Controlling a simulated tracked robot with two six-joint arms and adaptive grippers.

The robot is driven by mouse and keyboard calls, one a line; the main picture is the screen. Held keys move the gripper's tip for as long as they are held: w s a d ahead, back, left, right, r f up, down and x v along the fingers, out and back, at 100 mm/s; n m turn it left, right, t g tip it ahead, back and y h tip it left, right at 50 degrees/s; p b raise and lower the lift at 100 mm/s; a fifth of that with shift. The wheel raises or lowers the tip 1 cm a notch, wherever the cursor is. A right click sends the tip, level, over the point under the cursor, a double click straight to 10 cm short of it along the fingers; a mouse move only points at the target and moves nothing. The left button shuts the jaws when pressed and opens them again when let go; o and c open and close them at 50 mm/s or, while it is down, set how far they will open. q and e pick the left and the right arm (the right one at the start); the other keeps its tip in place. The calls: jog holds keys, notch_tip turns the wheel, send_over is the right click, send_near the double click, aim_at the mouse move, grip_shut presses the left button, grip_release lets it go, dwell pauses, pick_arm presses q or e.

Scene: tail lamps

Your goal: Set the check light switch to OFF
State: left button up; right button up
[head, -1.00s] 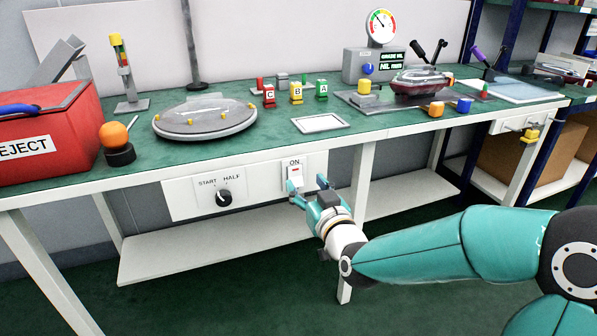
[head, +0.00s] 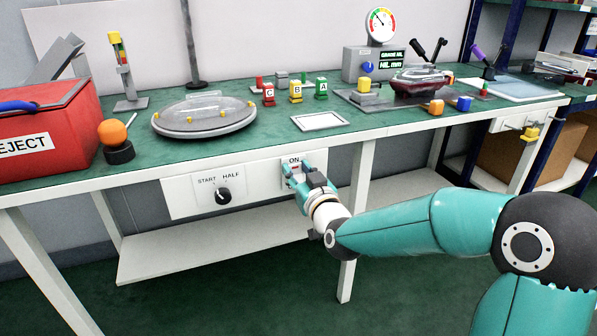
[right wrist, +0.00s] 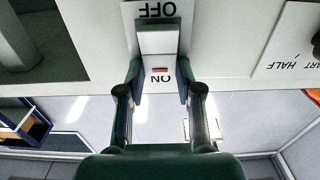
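The check light switch (right wrist: 157,42) is a pale rocker on a white panel under the bench's front edge. In the right wrist view, which is upside down, OFF is at the top and ON at the bottom, with a red mark beside ON. I cannot tell which way the rocker is tilted. My right gripper (head: 298,168) is at the switch and hides most of it in the head view; only the ON label shows above. In the wrist view this gripper (right wrist: 159,76) is open, one finger on each side of the rocker's ON end; contact is unclear. My left gripper is out of view.
A START/HALF knob (head: 223,196) is on the panel left of the switch. A white bench leg (head: 358,190) stands just right of the gripper. A lower shelf (head: 220,240) runs below. The green bench top (head: 240,150) holds several devices and a red REJECT bin (head: 50,135).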

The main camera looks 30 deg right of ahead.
grip_shut()
jog(key=f+t+b, duration=0.1)
jog(key=b, duration=0.3)
jog(key=t+b, duration=0.1)
jog(key=b, duration=0.3)
jog(key=shift+s+f+h, duration=0.2)
jog(key=shift+f+h, duration=0.15)
jog(key=shift+h, duration=0.05)
jog(key=shift+r+t, duration=0.25)
jog(key=shift+t, duration=0.25)
jog(key=shift+c, duration=1.1)
grip_release()
jog(key=shift+s+f+t+h, duration=0.15)
jog(key=shift+t+h, duration=0.25)
jog(key=shift+t, duration=0.5)
grip_shut()
jog(key=o, duration=1.1)
grip_release()
jog(key=shift+o, duration=0.2)
jog(key=v, duration=0.7)
jog(key=shift+s, duration=0.25)
